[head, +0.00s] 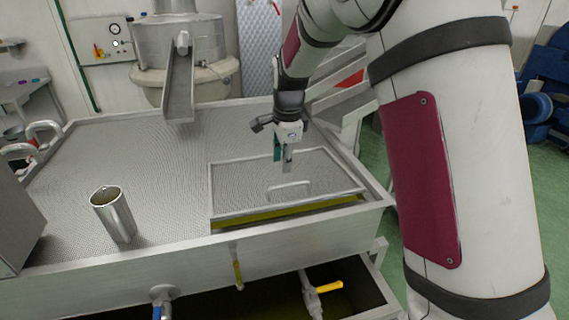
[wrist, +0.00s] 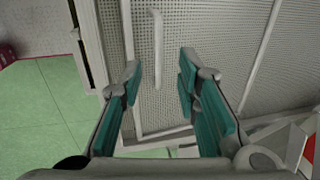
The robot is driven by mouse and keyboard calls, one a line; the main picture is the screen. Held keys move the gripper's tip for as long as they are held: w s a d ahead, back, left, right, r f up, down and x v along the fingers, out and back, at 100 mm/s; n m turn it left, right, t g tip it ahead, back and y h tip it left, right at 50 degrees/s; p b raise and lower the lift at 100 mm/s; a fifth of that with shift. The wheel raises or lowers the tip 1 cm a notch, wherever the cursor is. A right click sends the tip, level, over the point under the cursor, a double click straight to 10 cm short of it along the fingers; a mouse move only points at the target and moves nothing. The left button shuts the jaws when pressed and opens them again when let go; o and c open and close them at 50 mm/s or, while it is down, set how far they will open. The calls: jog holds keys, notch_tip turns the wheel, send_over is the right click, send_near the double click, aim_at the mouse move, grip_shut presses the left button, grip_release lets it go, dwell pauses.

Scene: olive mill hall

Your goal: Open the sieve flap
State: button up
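The sieve flap (head: 240,184) is a framed mesh panel at the right of the tank's sieve top, with a pale bar handle (head: 289,184) near its front edge. A strip of yellow liquid shows along the flap's front edge. My gripper (head: 283,158) points down over the flap, just behind the handle in the head view. In the wrist view my gripper (wrist: 160,72) is open, its teal-padded fingers wide apart and empty. The handle (wrist: 157,45) appears upright in that picture, partly between and beyond the fingertips. The flap mesh (wrist: 180,30) lies behind it. I see no clear contact.
A metal cylinder (head: 115,216) stands on the mesh at the left front. A chute (head: 179,90) hangs over the back of the tank (head: 170,262). A yellow-handled valve (head: 328,287) and a blue-handled tap sit at the front. Green floor lies to the right.

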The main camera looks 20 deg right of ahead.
jog(key=shift+s+r+p, duration=0.2)
jog(key=shift+r+p, duration=0.2)
jog(key=shift+r, duration=2)
